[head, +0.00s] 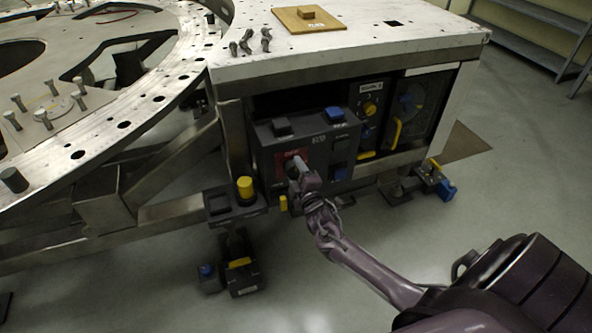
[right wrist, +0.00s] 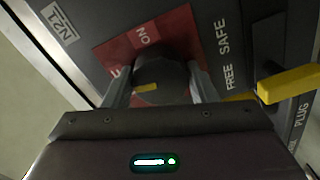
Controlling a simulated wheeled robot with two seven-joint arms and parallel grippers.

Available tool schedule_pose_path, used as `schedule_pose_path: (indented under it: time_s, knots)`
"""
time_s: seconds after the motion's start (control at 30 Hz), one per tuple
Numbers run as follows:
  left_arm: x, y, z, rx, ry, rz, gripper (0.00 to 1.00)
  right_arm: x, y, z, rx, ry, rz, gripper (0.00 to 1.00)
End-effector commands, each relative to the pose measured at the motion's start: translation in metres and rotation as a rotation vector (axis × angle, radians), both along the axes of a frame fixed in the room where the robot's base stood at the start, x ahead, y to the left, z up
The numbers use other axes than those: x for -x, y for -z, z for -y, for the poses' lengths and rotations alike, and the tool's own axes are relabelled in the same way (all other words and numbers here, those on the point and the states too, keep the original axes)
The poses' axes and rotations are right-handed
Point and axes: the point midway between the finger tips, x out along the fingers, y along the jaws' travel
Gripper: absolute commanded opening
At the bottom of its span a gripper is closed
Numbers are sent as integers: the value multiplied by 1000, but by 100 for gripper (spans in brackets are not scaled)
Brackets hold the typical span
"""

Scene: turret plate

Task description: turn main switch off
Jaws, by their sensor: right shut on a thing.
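The main switch is a dark round knob (right wrist: 160,76) with a small yellow mark, set on a red plate (right wrist: 118,56). The word ON is printed on the plate above the knob in the right wrist view. In the head view the red plate (head: 285,157) is on the front of a dark grey panel box (head: 267,142). My right gripper (head: 296,166) reaches the plate from the front, and its fingers are shut on the knob, one on each side. The gripper body hides the knob's lower part and any lettering there. My left gripper is not in view.
A yellow handle (right wrist: 288,84) sticks out right of the knob, near the words FREE, SAFE and PLUG. A second panel with a yellow knob (head: 370,108) is to the right. A metal table top (head: 390,30) overhangs the box. The floor (head: 500,190) at right is clear.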

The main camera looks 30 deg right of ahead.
Motion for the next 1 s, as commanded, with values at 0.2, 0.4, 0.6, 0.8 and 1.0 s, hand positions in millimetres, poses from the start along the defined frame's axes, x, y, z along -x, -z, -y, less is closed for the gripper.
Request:
schedule_pose_path:
  time_s: [0.2,0.4,0.6,0.8,1.0]
  knots:
    - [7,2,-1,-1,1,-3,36,0,1,0,109,-1,-29,29]
    - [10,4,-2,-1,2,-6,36,0,0,0,162,0,-41,29]
    - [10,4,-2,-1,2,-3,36,0,1,0,178,0,-45,29]
    - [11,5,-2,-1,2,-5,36,0,1,0,179,0,-45,29]
    - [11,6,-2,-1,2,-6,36,0,1,0,179,0,-45,62]
